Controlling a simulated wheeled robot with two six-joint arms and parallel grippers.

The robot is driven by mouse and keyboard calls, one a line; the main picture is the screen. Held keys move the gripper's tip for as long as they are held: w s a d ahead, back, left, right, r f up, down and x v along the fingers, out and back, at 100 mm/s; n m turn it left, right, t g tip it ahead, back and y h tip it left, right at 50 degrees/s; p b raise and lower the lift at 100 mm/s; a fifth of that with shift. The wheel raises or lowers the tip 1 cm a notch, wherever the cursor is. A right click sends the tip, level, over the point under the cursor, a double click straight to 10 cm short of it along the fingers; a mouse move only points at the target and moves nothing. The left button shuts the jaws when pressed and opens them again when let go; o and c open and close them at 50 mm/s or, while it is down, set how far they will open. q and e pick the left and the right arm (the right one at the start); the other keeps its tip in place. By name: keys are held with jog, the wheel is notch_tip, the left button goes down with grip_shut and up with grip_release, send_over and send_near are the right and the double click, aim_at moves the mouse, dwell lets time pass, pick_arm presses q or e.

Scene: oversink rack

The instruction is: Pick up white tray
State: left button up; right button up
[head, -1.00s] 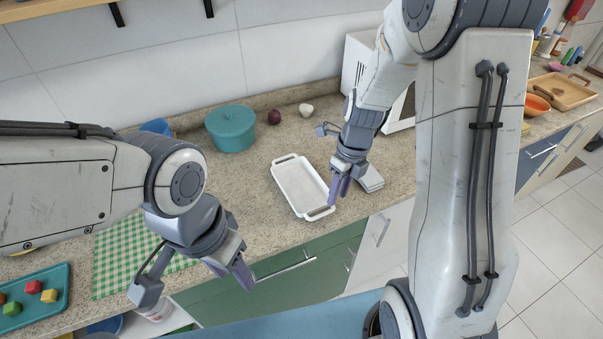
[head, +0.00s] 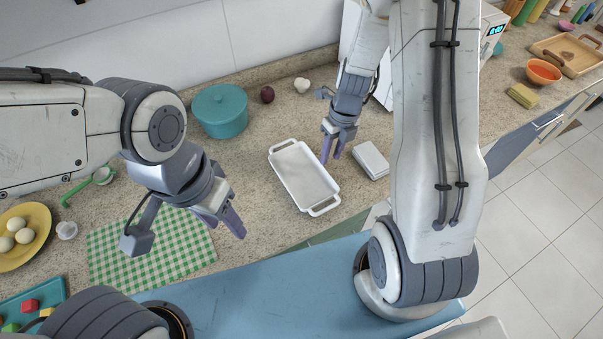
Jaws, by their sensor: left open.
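The white tray (head: 302,178) is a shallow rectangle with a loop handle at each end. It lies flat and empty on the speckled counter in the middle of the head view. My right gripper (head: 332,157) points down beside the tray's right long side, with its fingers apart and nothing between them. Its exact height above the counter is unclear. My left gripper (head: 228,227) is open and empty, to the left of the tray, in front of the green checked cloth's right edge. It is clear of the tray.
A white box-shaped item (head: 371,160) lies close to the tray's right. A teal pot (head: 220,111), a dark red onion (head: 267,94) and a garlic bulb (head: 302,85) stand behind. A green checked cloth (head: 130,250) and a yellow plate (head: 35,222) lie left.

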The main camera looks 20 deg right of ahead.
aim_at(303, 175)
jog(key=f, duration=0.2)
jog(key=a+f, duration=0.1)
jog(key=f, duration=0.2)
jog(key=shift+f, duration=0.35)
jog(key=shift+s+a, duration=0.1)
grip_shut()
dwell(1.1)
